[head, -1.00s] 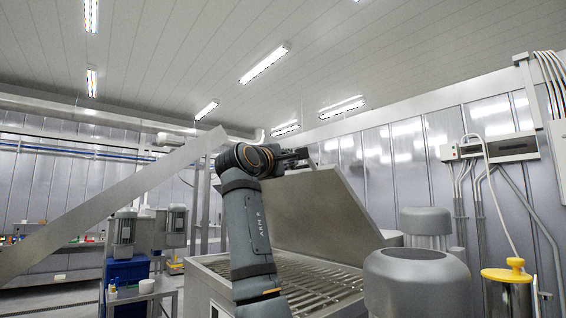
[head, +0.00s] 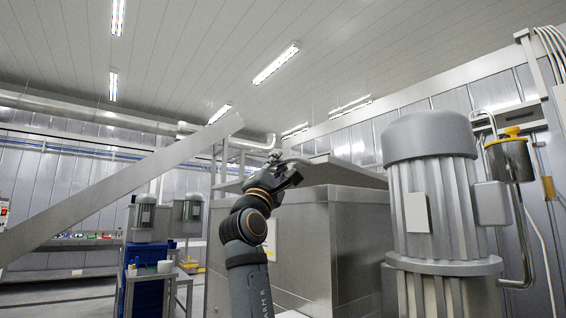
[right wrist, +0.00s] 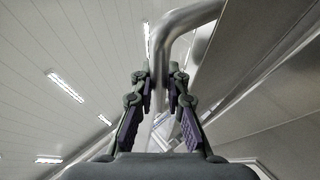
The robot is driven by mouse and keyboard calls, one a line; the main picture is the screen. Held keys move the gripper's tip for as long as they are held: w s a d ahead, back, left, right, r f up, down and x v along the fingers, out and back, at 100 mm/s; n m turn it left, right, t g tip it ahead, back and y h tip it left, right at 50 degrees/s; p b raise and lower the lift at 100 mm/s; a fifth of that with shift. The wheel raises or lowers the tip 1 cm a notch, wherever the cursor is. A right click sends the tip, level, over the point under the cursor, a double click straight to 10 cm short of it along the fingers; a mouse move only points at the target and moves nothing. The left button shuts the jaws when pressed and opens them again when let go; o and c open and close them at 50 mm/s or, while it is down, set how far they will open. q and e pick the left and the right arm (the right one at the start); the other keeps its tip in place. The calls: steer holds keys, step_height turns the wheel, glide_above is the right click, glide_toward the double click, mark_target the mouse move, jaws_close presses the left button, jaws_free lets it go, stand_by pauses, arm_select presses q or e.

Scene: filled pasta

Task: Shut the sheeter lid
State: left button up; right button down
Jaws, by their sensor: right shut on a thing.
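The sheeter (head: 285,250) is a large steel box in the middle of the head view. Its flat steel lid (head: 340,173) lies over the top at a shallow tilt, near to level; whether its edge touches the box is hard to tell. My right gripper (head: 285,175) is at the lid's left edge. In the right wrist view the gripper (right wrist: 163,85) is shut on a bent metal bar handle (right wrist: 187,20), which passes between its fingers. The lid's broad grey surface (right wrist: 265,75) fills the right side there. My left gripper is not in view.
A big ribbed motor (head: 433,180) stands close on the right, before a steel canister with a yellow knob (head: 510,150). A long slanted steel panel (head: 120,185) crosses the left. A small table (head: 150,275) with a blue crate stands behind it.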

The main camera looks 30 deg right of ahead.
arm_select(q)
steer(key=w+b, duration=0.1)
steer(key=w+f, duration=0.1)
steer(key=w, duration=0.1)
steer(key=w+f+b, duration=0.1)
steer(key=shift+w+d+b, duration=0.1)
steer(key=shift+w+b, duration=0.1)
steer(key=shift+b, duration=0.1)
arm_select(e)
step_height(320, 180, down, 6)
steer(key=shift+w+a, duration=0.15)
steer(key=shift+a, duration=0.05)
steer(key=shift+f, duration=0.1)
steer(key=c, duration=1.6)
jaws_free()
steer(key=v, duration=1.1)
steer(key=shift+s+a+f, duration=0.2)
steer(key=shift+a, duration=0.05)
